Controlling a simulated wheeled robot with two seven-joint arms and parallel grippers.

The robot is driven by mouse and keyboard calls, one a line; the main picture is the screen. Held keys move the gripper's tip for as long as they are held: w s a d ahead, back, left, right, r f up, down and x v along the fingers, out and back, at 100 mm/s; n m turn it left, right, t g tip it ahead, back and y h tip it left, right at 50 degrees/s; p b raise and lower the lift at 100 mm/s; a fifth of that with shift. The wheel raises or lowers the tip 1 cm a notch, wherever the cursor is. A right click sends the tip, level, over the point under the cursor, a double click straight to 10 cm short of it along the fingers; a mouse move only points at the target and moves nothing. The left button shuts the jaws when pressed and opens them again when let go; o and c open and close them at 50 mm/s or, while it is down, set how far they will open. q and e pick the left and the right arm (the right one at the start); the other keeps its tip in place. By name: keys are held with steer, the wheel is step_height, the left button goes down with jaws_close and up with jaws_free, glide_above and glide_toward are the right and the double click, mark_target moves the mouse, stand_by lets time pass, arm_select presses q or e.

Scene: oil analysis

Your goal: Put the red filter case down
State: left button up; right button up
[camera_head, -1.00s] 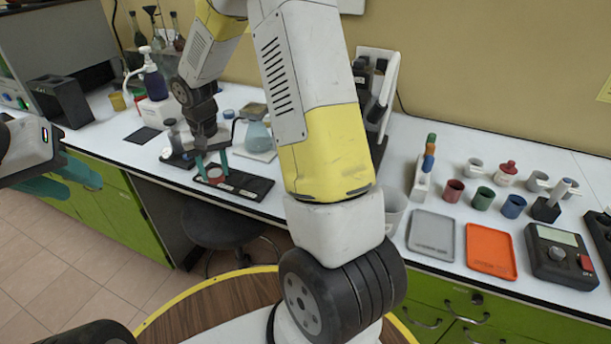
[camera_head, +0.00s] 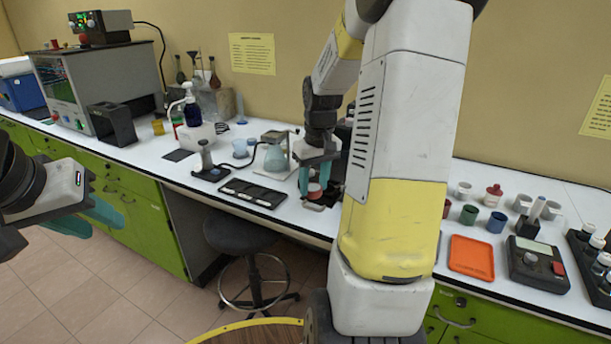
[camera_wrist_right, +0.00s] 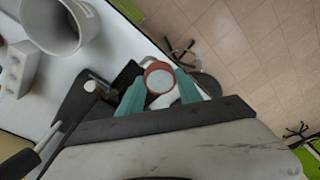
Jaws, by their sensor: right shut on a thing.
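My right gripper (camera_head: 314,180) is shut on the red filter case (camera_head: 314,190), a small round red case with a pale face. It is near the bench's front edge, beside the right end of the black slotted tray (camera_head: 254,193). The wrist view shows the case's red rim and white disc (camera_wrist_right: 159,80) between the teal fingers (camera_wrist_right: 160,95). I cannot tell whether the case touches anything beneath it. My left gripper (camera_head: 92,215) is at the left, in front of the green cabinets, empty with its fingers apart.
A flask (camera_head: 275,158) stands behind the right gripper. My right arm hides part of the bench. An orange tray (camera_head: 471,256), a red-topped jar (camera_head: 493,196), several cups and a black device (camera_head: 537,262) lie to the right. A stool (camera_head: 240,236) stands below the bench.

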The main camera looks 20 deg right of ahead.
steer(key=w+d, duration=0.5)
steer(key=w+d+f, duration=0.1)
steer(key=w+d, duration=0.1)
steer(key=shift+w+d, duration=0.25)
steer(key=shift+f, duration=1.75)
steer(key=shift+f, duration=0.1)
steer(key=o, duration=1.3)
